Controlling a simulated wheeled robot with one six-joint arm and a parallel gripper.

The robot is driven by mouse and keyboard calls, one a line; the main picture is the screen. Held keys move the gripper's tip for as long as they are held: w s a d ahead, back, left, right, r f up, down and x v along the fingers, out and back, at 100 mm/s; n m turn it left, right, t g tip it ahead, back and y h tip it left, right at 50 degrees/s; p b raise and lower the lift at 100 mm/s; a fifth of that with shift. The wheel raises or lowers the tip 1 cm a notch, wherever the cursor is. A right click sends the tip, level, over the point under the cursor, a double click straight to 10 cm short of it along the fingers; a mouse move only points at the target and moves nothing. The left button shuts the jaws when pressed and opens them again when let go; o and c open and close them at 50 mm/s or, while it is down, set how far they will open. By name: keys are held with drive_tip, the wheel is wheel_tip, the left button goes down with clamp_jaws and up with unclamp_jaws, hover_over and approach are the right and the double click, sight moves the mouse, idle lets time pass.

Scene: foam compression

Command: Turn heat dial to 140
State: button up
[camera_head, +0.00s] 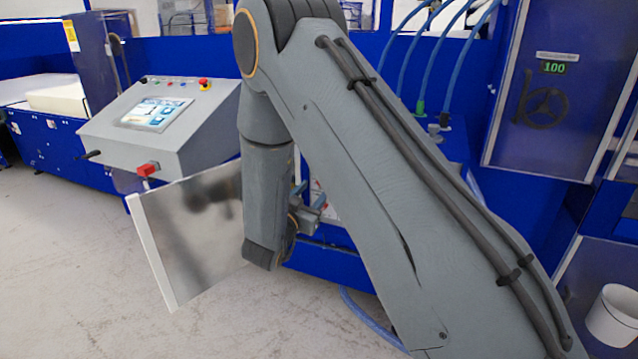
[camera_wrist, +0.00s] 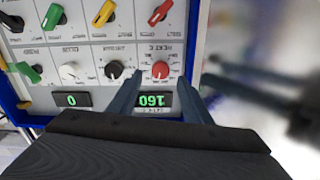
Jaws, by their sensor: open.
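The heat dial is a red knob (camera_wrist: 160,70) on a white panel in the wrist view, under lettering that looks like a heat label. My gripper (camera_wrist: 160,79) is open, with one dark finger on each side of the display and the tips near the red knob. The picture does not show clearly whether the fingertips touch the knob. In the head view my gripper (camera_head: 311,202) is partly hidden by my arm, and the dial is hidden there.
A black knob (camera_wrist: 114,70) and a white knob (camera_wrist: 69,72) sit beside the red one. Several coloured levers line the panel. In the head view an open panel door (camera_head: 190,235) stands left of my gripper, below a grey touchscreen console (camera_head: 165,120). A wall display (camera_head: 554,68) reads 100.

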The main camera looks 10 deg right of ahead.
drive_tip(key=p+x, duration=0.1)
drive_tip(key=x, duration=0.3)
drive_tip(key=shift+w+d, duration=0.1)
drive_tip(key=shift+w, duration=0.15)
drive_tip(key=c, duration=1.1)
